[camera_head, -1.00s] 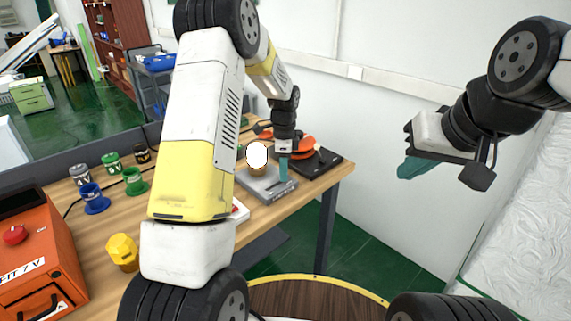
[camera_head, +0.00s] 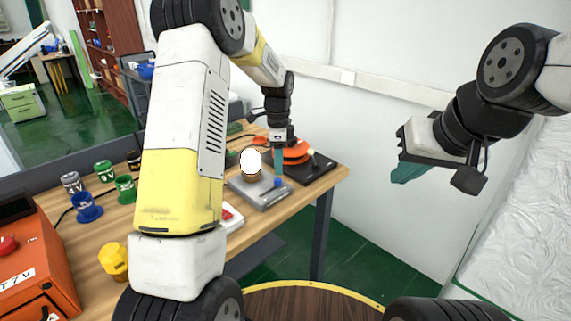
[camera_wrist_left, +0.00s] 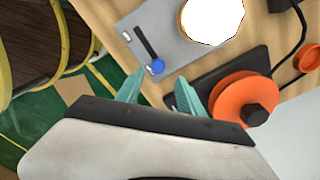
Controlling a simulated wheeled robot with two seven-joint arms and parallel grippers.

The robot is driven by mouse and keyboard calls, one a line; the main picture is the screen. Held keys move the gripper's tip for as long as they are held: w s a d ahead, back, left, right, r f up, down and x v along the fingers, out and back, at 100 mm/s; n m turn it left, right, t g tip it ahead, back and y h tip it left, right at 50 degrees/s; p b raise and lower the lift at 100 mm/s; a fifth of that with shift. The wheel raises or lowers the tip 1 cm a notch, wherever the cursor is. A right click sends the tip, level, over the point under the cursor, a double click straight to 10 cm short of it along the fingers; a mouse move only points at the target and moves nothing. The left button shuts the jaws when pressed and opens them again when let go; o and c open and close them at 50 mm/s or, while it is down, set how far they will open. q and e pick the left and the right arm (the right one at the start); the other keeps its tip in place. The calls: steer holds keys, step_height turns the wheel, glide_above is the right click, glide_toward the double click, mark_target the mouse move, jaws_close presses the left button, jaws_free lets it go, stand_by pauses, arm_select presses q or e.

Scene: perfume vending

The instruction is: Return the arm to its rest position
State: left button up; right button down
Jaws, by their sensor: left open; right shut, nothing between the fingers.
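My left arm crosses the head view from the bottom to the workbench. My left gripper (camera_head: 279,160) is above the right end of the bench, beside the scale and the orange reel. In the left wrist view its teal fingertips (camera_wrist_left: 160,95) are apart with nothing between them. My right gripper (camera_head: 405,172) is in the air at the right, shut and empty, away from the bench.
An orange reel (camera_head: 294,154) lies on a black base (camera_head: 318,167) near the bench's right end. Several coloured cups stand at the left, with a yellow knob-like piece (camera_head: 113,262) and an orange box (camera_head: 38,262) in front. A wall is behind the bench.

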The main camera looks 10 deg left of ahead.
arm_select(q)
steer(key=shift+r, duration=1.2)
steer(key=shift+r, duration=0.15)
steer(key=s+a+r+n+t+h, duration=0.1)
steer(key=s+a+r+n+t, duration=0.15)
steer(key=s+r+n, duration=0.8)
steer(key=s+r+n+t, duration=0.2)
steer(key=s, duration=0.8)
steer(key=s+r+n+t+h, duration=0.1)
steer(key=s+r+n, duration=0.2)
steer(key=s, duration=0.6)
steer(key=shift+s+d+r+t, duration=0.2)
steer(key=shift+s+d+t, duration=0.05)
steer(key=shift+s+t, duration=0.1)
steer(key=shift+n, duration=0.25)
